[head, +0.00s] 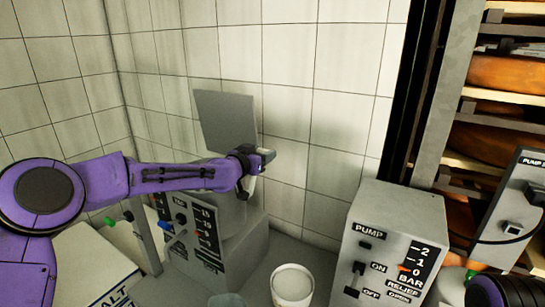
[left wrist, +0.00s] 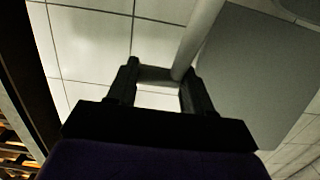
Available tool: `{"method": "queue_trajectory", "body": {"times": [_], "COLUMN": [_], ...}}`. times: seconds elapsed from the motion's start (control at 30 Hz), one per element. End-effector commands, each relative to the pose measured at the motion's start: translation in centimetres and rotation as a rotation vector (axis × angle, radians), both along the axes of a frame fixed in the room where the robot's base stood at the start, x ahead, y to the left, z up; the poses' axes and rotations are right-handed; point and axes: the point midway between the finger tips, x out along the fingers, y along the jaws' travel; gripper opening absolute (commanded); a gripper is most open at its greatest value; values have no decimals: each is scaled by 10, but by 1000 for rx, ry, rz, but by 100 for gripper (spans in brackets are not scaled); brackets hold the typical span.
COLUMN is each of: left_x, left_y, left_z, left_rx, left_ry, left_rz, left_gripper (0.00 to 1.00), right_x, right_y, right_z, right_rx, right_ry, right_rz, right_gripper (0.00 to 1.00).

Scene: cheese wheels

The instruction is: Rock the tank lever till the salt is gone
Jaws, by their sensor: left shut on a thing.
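The grey tank (head: 232,238) stands against the tiled wall, its front marked with a scale. A flat grey panel (head: 224,118) stands upright at its back; it also fills the right of the left wrist view (left wrist: 262,75). My left gripper (head: 262,158) is above the tank, shut on the tank lever. In the left wrist view the lever's pale rod (left wrist: 203,32) runs up from between the fingertips (left wrist: 158,78). The tank's inside is hidden, so I cannot see any salt in it. My right gripper is out of view; part of my right arm shows at lower right.
A white bucket (head: 292,284) stands in front of the tank. A grey pump box (head: 384,245) with switches is to its right. Shelves of cheese wheels (head: 505,75) rise at the right. A pale box (head: 92,262) lettered partly "ALT" lies at lower left.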

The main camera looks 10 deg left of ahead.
Motion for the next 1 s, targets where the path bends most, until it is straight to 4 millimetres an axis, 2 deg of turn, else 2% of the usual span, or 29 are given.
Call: {"method": "queue_trajectory", "body": {"times": [0.23, 0.8, 0.83, 0.87, 0.9, 1.0], "left_x": [6, 8, 8, 8, 8, 7], "left_y": [-6, -11, -11, -11, -10, -6], "left_z": [-6, -7, -7, -7, -7, -7], "left_rx": [0, -2, -2, -2, -2, -1], "left_ry": [-4, -5, -5, -5, -4, -3], "left_rz": [-2, -7, -7, -7, -7, -1], "left_gripper": [0, 0, 58, 68, 72, 72], "right_x": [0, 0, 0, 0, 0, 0], "right_y": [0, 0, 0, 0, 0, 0], "right_z": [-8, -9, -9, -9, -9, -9], "right_rx": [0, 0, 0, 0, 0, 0], "right_ry": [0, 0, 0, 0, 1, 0], "right_rz": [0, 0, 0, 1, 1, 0], "right_gripper": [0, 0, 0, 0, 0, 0]}}
